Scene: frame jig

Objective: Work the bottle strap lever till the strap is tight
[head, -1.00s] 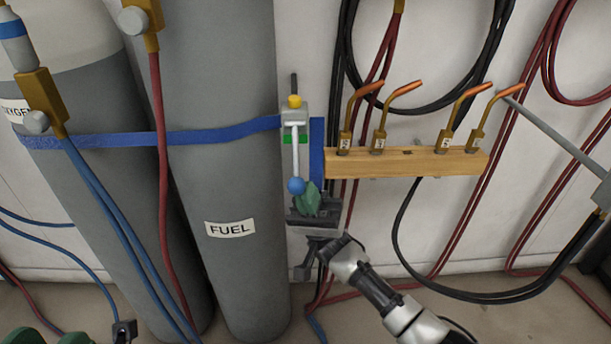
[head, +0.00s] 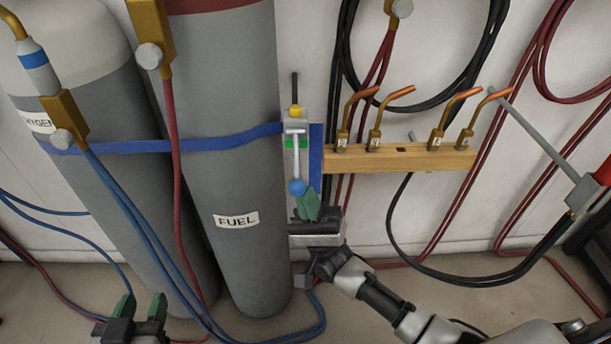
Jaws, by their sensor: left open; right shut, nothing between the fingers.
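The blue strap (head: 215,136) runs across the oxygen cylinder (head: 75,105) and the fuel cylinder (head: 225,185) to a wall-mounted ratchet. The pale lever (head: 296,160) hangs down from the ratchet and ends in a blue ball (head: 297,187). A yellow piece (head: 295,111) tops the ratchet, with green marks beside the lever. My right gripper (head: 306,208), with green fingertips, is shut and empty just below the ball; I cannot tell whether it touches it. My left gripper (head: 140,306) is open and empty at the lower left, in front of the cylinders, near the floor.
A wooden rack (head: 400,158) with several copper-tipped torch nozzles stands right of the lever. Black and red hoses (head: 440,215) hang on the wall. Blue hoses (head: 130,215) and a red hose (head: 174,130) drape in front of the cylinders.

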